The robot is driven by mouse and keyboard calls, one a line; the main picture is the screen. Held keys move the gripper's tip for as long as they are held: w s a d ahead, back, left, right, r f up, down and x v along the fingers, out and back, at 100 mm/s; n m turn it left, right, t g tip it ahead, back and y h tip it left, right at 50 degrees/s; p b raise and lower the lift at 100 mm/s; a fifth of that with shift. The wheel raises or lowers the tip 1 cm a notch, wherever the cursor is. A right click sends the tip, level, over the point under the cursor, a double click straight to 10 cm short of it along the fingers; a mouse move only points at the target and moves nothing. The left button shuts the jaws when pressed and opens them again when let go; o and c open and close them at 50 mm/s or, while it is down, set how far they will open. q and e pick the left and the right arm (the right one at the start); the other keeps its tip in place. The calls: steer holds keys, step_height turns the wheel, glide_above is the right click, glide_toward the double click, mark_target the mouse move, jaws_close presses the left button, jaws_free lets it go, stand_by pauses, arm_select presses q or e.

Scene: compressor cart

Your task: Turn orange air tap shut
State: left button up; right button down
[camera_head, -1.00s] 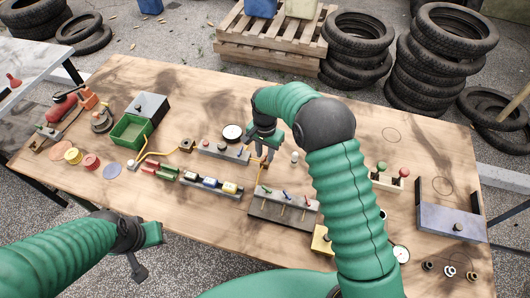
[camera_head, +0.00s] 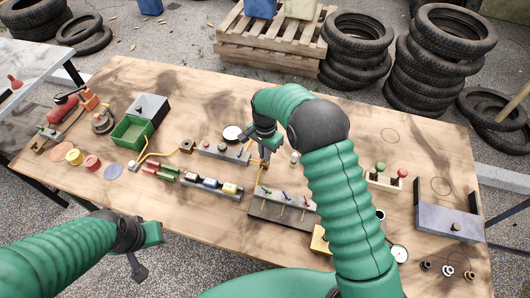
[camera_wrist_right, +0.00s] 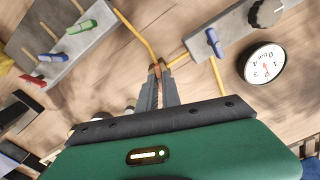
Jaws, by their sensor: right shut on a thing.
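My right gripper (camera_head: 264,151) points down over the middle of the table. In the right wrist view its two dark fingers (camera_wrist_right: 158,78) are shut on a small orange-brown piece (camera_wrist_right: 157,69), which looks like the orange air tap. It sits where yellow hoses (camera_wrist_right: 133,30) meet. The fingers hide most of it, so its handle angle cannot be told. In the head view my gripper covers it. My left gripper (camera_head: 148,236) hangs at the table's front edge, away from the tap; its jaws are not clear.
A grey block (camera_head: 283,211) with green, blue and red levers stands in front of my right gripper. Another block (camera_head: 222,152) with a knob and blue lever is to its left, near a round gauge (camera_head: 233,133). A green bin (camera_head: 131,131) stands further left.

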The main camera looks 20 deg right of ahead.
steer(key=m+p, duration=0.3)
steer(key=m, duration=0.4)
steer(key=shift+a+r, duration=0.1)
steer(key=shift+r, duration=0.05)
steer(key=m+p, duration=0.1)
steer(key=m, duration=0.2)
steer(key=shift+m, duration=0.4)
steer(key=shift+m+p, duration=0.6)
steer(key=shift+m, duration=0.8)
steer(key=shift+w, duration=0.1)
steer(key=c, duration=1.5)
jaws_free()
steer(key=shift+c, duration=0.2)
step_height(320, 180, up, 16)
steer(key=b, duration=0.1)
steer(key=shift+r, duration=0.25)
